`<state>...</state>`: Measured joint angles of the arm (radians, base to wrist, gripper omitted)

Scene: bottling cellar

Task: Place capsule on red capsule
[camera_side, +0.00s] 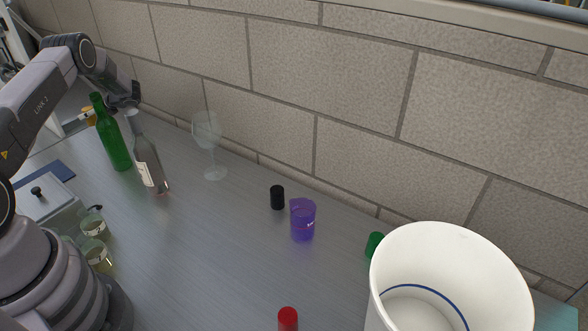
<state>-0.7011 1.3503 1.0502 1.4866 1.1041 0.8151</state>
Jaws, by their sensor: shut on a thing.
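A red capsule (288,317) stands on the grey worktop at the bottom of the picture, partly cut off by the edge. A black capsule (277,197) stands upright near the middle. A green capsule (375,245) is at the right, partly hidden by the white bucket. My gripper (124,103) is far off at the upper left, at the end of my arm, close to the tops of two bottles. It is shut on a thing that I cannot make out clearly. My gripper is well away from the red capsule.
A purple beaker (303,222) stands in front of the black capsule. A wine glass (210,140), clear bottle (148,160) and green bottle (114,140) stand along the left. A large white bucket (510,290) fills the lower right. The worktop's centre is clear. A brick wall bounds the back.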

